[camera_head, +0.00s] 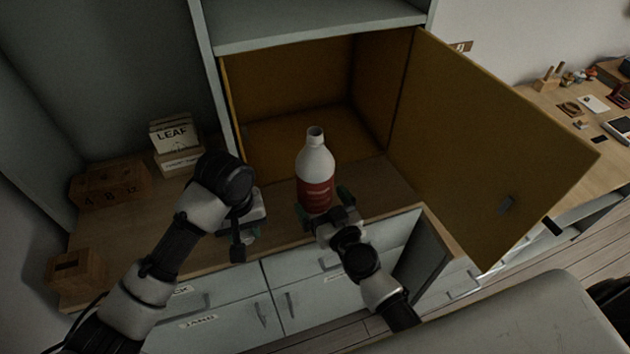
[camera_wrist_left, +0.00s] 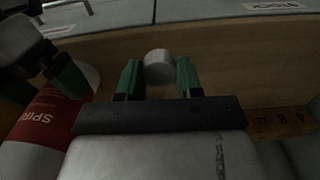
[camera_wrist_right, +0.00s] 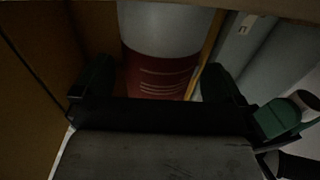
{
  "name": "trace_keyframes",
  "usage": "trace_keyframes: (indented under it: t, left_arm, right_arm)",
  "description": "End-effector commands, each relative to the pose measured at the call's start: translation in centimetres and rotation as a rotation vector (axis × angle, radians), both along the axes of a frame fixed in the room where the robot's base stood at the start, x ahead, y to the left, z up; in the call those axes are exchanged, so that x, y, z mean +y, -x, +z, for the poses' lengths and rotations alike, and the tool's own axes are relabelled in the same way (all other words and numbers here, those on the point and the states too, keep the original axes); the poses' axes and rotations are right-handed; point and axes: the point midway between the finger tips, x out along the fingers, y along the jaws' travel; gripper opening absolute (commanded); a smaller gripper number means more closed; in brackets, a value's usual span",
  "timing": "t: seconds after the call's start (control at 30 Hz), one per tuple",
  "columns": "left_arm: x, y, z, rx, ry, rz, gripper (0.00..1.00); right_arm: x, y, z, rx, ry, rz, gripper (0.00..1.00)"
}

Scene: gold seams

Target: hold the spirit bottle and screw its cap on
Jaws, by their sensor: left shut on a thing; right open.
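The spirit bottle (camera_head: 316,168) stands upright and uncapped on the wooden counter, white with a red label. It also shows at the left of the left wrist view (camera_wrist_left: 38,135) and large in the right wrist view (camera_wrist_right: 160,45). My right gripper (camera_head: 323,204) is open, with its fingers on either side of the bottle's lower part. My left gripper (camera_head: 250,238) is shut on the white cap (camera_wrist_left: 159,65), left of the bottle and lower than its mouth in the head view.
An open cabinet (camera_head: 300,130) stands behind the bottle, its door (camera_head: 490,150) swung out to the right. A LEAF box (camera_head: 172,134) and wooden boxes (camera_head: 108,184) sit at the left. Drawers (camera_head: 225,300) run below the counter's front edge.

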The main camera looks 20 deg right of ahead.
Motion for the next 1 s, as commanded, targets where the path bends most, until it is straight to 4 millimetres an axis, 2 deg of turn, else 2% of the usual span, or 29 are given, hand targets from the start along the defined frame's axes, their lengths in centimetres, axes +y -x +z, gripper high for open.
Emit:
trace_keyframes:
  t: [0.1, 0.2, 0.6, 1.0]
  left_arm:
    - [0.0, 0.0, 0.1, 0.000, 0.000, 0.000, 0.14]
    - [0.0, 0.0, 0.1, 0.000, 0.000, 0.000, 0.14]
    - [0.0, 0.0, 0.1, 0.000, 0.000, 0.000, 0.14]
    - [0.0, 0.0, 0.1, 0.000, 0.000, 0.000, 0.14]
  right_arm:
    - [0.3, -2.0, 0.1, -0.002, 0.000, 0.000, 1.00]
    - [0.5, -2.9, 0.0, -0.001, 0.000, 0.000, 1.00]
    - [0.5, -3.3, 0.0, 0.000, 0.000, 0.000, 1.00]
    - [0.5, -3.2, 0.0, 0.000, 0.000, 0.000, 0.39]
